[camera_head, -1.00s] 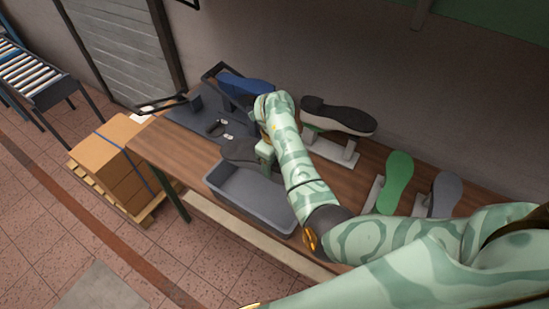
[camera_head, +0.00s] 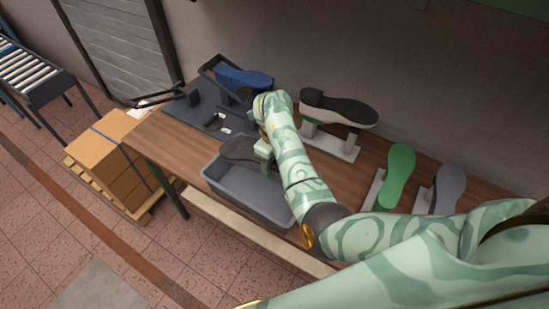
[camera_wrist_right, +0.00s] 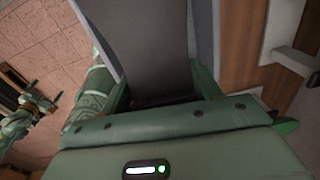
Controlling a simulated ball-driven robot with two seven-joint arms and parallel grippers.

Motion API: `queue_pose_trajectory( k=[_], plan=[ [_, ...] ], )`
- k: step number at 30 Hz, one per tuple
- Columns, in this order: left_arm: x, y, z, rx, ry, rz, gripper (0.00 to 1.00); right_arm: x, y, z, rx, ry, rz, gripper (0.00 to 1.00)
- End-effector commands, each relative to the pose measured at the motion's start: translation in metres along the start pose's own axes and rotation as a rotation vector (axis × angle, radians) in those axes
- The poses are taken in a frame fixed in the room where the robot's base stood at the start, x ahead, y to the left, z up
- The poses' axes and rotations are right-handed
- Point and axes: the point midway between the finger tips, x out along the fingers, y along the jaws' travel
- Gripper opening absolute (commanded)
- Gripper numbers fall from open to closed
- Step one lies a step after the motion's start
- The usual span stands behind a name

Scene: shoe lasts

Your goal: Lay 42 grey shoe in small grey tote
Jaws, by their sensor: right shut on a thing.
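The small grey tote (camera_head: 275,213) stands at the front edge of the wooden table. My right gripper (camera_head: 263,152) is shut on a dark grey shoe (camera_head: 239,150), over the tote's back left part. In the right wrist view the grey shoe (camera_wrist_right: 145,45) extends away from the jaws of my right gripper (camera_wrist_right: 163,90), and a grey strip of the tote (camera_wrist_right: 204,40) shows beside it. I cannot tell whether the shoe touches the tote. My left gripper is outside the head view; green parts of mine show small at the wrist view's left, jaw state unclear.
A blue shoe (camera_head: 243,78) sits at the back left by a dark board (camera_head: 180,112). A black-and-white shoe (camera_head: 338,106), a green shoe (camera_head: 397,175) and a grey-blue shoe (camera_head: 448,188) rest on stands at right. Strapped cartons (camera_head: 105,155) stand left of the table.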

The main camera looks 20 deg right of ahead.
Motion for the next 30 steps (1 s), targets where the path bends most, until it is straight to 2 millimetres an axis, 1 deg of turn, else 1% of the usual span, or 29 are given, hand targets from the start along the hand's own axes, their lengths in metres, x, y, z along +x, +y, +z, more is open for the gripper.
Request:
queue_pose_trajectory(
  k=[30],
  plan=[
    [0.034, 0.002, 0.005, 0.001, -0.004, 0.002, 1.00, 0.041, 0.003, 0.002, -0.001, -0.004, 0.005, 0.30]
  ],
)
